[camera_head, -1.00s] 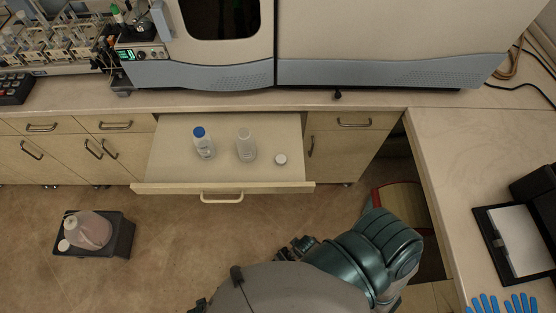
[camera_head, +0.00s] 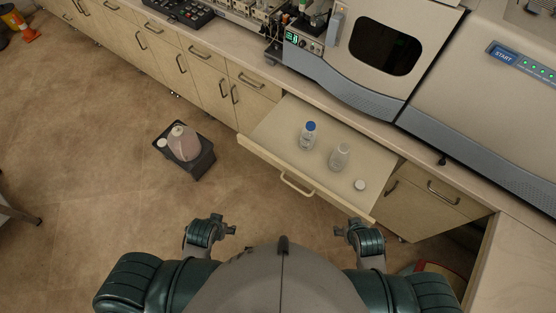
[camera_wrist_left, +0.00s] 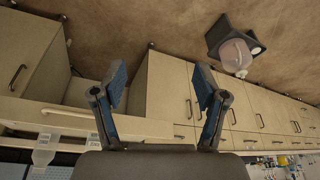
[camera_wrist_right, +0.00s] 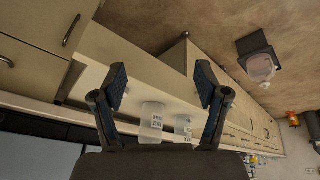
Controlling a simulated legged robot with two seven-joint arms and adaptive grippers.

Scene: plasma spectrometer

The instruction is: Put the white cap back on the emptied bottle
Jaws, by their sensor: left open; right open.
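In the head view the uncapped, clear-whitish bottle (camera_head: 339,157) stands upright in the open drawer (camera_head: 271,140). The white cap (camera_head: 360,184) lies beside it, to the lower right and apart from it. My left gripper (camera_head: 226,229) is open and empty over the floor, in front of the drawer. My right gripper (camera_head: 345,231) is open and empty, just short of the drawer's front right corner. The right wrist view shows its spread fingers (camera_wrist_right: 162,82) with two labelled bottles beyond. The left wrist view shows open fingers (camera_wrist_left: 160,85) with nothing between them.
A blue-capped bottle (camera_head: 308,135) stands in the drawer, left of the uncapped bottle. The counter with the big instrument (camera_head: 395,45) runs behind the drawer. Open floor lies to the left.

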